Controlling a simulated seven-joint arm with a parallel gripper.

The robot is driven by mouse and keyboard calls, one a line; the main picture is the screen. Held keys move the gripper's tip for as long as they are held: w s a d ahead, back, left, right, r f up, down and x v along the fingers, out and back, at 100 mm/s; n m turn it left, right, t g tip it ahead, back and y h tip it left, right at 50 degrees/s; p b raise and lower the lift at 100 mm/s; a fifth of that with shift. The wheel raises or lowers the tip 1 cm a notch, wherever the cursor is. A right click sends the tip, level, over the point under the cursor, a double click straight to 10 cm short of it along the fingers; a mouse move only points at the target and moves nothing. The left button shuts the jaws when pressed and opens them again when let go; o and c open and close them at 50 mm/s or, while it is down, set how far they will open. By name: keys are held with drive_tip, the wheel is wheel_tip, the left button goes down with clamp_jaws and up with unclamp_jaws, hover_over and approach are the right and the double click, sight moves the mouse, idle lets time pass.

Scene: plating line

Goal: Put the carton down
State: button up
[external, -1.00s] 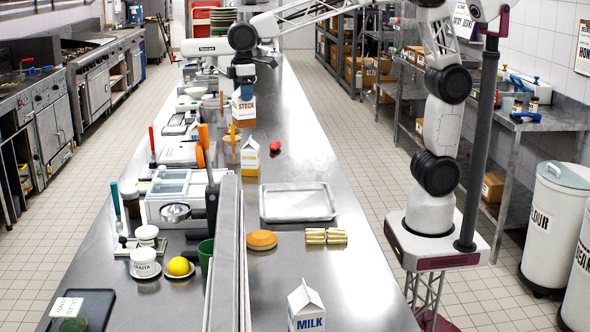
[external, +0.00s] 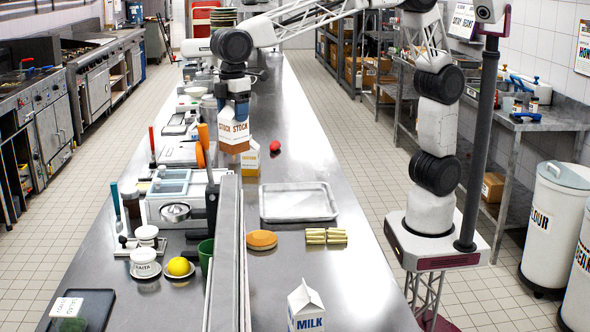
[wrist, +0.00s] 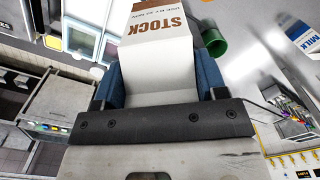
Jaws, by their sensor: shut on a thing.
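The stock carton (external: 234,133) is white with brown lettering and a brown band. My gripper (external: 236,100) is shut on its upper part and holds it over the steel table, near the yellow-labelled carton (external: 250,158), which it partly covers in the external view. In the wrist view the stock carton (wrist: 160,40) sits between the two blue fingers of my gripper (wrist: 160,80). I cannot tell how far its bottom is above the table.
A metal tray (external: 299,217), a red tomato-like item (external: 275,146), an orange-brown bun (external: 262,240) and gold cylinders (external: 326,236) lie on the table (external: 345,285). A milk carton (external: 306,308) stands at the front. A raised divider (external: 229,250) runs left of them.

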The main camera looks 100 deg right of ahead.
drive_tip(key=s+a+n, duration=0.2)
drive_tip(key=s+a, duration=0.4)
drive_tip(key=a, duration=0.9)
drive_tip(key=s+a+f+n, duration=0.1)
drive_tip(key=s+a+n, duration=0.35)
drive_tip(key=a, duration=0.95)
drive_tip(key=s+a+n, duration=0.1)
drive_tip(key=s+a, duration=0.6)
drive_tip(key=a, duration=0.8)
drive_tip(key=s+a+f+n, duration=0.1)
drive_tip(key=s+a+n, duration=0.2)
drive_tip(key=s+a, duration=0.95)
wheel_tip(320, 180, down, 13)
drive_tip(key=shift+d, duration=0.35)
drive_tip(key=shift+w+m, duration=0.1)
drive_tip(key=shift+m, duration=0.15)
drive_tip(key=shift+f, duration=1.9)
drive_tip(key=shift+f, duration=1.95)
